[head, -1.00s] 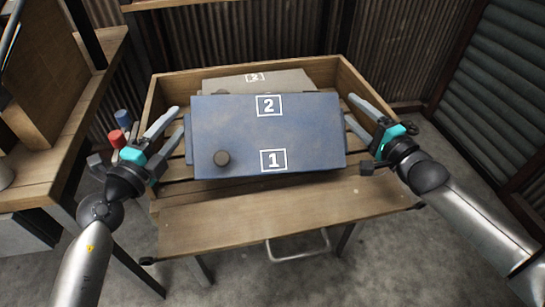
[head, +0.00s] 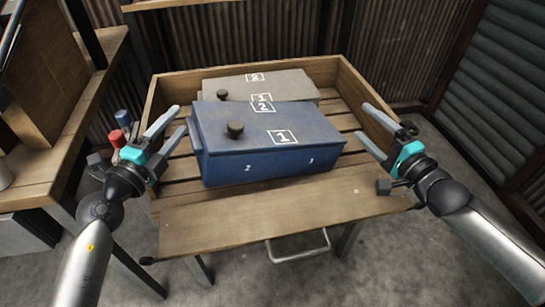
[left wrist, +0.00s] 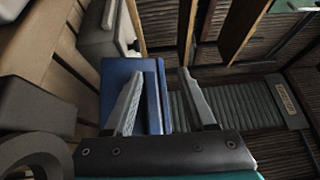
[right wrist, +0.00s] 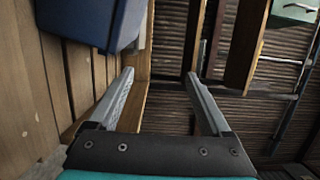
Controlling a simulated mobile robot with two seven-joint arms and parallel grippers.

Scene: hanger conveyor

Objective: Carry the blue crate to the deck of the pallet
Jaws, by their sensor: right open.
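The blue crate (head: 262,160) stands on a wooden slatted deck (head: 350,125) with raised side boards. Its lid bears a dark knob and white number labels. My left gripper (head: 182,117) is at its left end, fingers partly apart; whether they clamp the end piece is unclear. In the left wrist view the crate (left wrist: 118,80) reaches behind and between these fingers. My right gripper (head: 361,119) is open and empty, clear of the right end. In the right wrist view the crate (right wrist: 90,22) lies to the left of the open fingers.
A grey crate (head: 235,88) stands on the deck behind the blue one. A plain board (head: 285,215) and a metal handle (head: 298,246) are at the deck's front. A wooden bench (head: 30,170) stands at left, with red and blue items nearby. Floor at right is free.

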